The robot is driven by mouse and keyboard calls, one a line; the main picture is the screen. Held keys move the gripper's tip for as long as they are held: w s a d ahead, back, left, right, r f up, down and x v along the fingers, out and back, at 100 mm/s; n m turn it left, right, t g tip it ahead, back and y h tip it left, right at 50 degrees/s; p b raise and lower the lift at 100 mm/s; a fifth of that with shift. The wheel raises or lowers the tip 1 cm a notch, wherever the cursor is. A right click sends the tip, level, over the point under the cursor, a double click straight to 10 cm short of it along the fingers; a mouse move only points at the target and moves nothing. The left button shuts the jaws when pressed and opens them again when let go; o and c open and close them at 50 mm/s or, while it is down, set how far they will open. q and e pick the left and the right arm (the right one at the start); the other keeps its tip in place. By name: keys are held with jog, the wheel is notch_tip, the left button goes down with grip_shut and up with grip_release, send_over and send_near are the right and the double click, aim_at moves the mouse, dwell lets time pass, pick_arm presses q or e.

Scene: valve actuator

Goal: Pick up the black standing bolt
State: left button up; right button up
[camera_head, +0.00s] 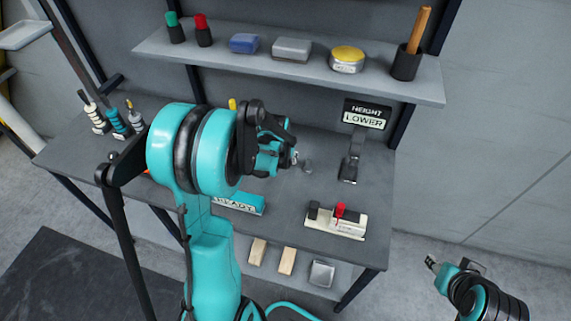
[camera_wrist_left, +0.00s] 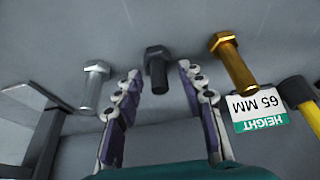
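The black bolt (camera_wrist_left: 155,68) stands on its hex head in the left wrist view, shank toward the camera. It lies between the two open fingertips of my left gripper (camera_wrist_left: 160,78), with visible gaps on both sides. A silver bolt (camera_wrist_left: 93,88) stands to its left and a gold bolt (camera_wrist_left: 236,66) to its right in that view. In the head view my left gripper (camera_head: 289,158) is low over the bench, and my arm hides the black bolt. My right gripper (camera_head: 432,263) is at the lower right, away from the bench; its finger opening is unclear.
A 65 MM height sign (camera_wrist_left: 262,108) stands near the gold bolt. A white block with a red part (camera_head: 337,222) sits at the front right. A shelf (camera_head: 290,68) with several items spans behind.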

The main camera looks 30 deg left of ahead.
pick_arm(q)
grip_shut()
jog(key=shift+r, duration=0.1)
